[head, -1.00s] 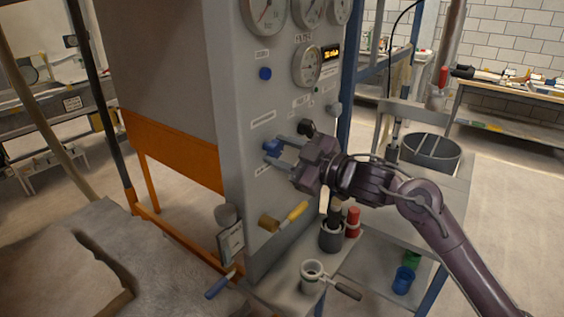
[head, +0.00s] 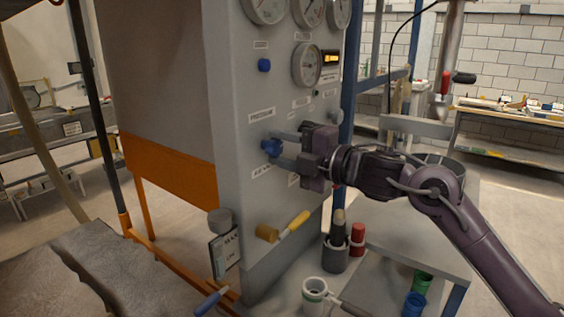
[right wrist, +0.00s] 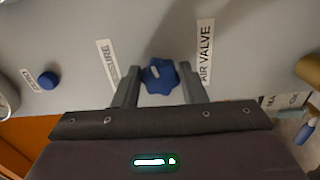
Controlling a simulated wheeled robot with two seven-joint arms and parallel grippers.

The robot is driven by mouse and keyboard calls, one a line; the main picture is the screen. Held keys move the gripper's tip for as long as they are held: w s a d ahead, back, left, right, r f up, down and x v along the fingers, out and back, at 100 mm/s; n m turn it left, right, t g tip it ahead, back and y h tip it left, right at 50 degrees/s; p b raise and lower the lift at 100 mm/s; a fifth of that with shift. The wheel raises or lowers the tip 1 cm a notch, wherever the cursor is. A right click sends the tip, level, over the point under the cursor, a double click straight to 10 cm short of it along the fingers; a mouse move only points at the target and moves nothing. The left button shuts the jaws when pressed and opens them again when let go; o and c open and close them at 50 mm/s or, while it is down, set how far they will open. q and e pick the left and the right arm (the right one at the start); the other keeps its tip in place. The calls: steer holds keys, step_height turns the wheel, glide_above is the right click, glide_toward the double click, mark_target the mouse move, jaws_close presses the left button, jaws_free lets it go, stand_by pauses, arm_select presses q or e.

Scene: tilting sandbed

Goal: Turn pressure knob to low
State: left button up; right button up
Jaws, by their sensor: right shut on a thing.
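The blue pressure knob (head: 271,147) is on the grey panel (head: 232,110), below a label reading PRESSURE. In the right wrist view the knob (right wrist: 160,76) is star-shaped with a white mark on its upper left. My right gripper (head: 279,149) comes from the right, and its fingers (right wrist: 160,84) lie on both sides of the knob, shut on it. A label reading AIR VALVE (right wrist: 205,50) is on the other side of the knob. My left gripper is not in view.
Gauges (head: 307,64) and a small blue button (head: 264,65) are higher on the panel. A yellow-handled valve (head: 293,224) sticks out below.

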steer(key=n+b, duration=0.1)
steer(key=n, duration=0.1)
steer(key=n+b, duration=0.2)
steer(key=shift+f+n, duration=0.2)
steer(key=shift+n, duration=0.2)
arm_select(q)
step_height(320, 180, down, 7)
steer(key=b, duration=0.3)
arm_select(e)
steer(key=n, duration=0.3)
steer(key=shift+n, duration=0.3)
steer(key=n+b, duration=0.2)
steer(key=n, duration=0.2)
steer(key=shift+r+n, duration=0.1)
steer(key=shift+n, duration=0.3)
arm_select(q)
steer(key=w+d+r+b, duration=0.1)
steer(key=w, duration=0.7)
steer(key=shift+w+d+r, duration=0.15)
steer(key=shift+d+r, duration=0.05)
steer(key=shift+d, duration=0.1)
arm_select(e)
steer(key=shift+n, duration=0.9)
steer(key=o, duration=1)
steer(key=shift+r, duration=0.15)
steer(key=shift+s, duration=0.1)
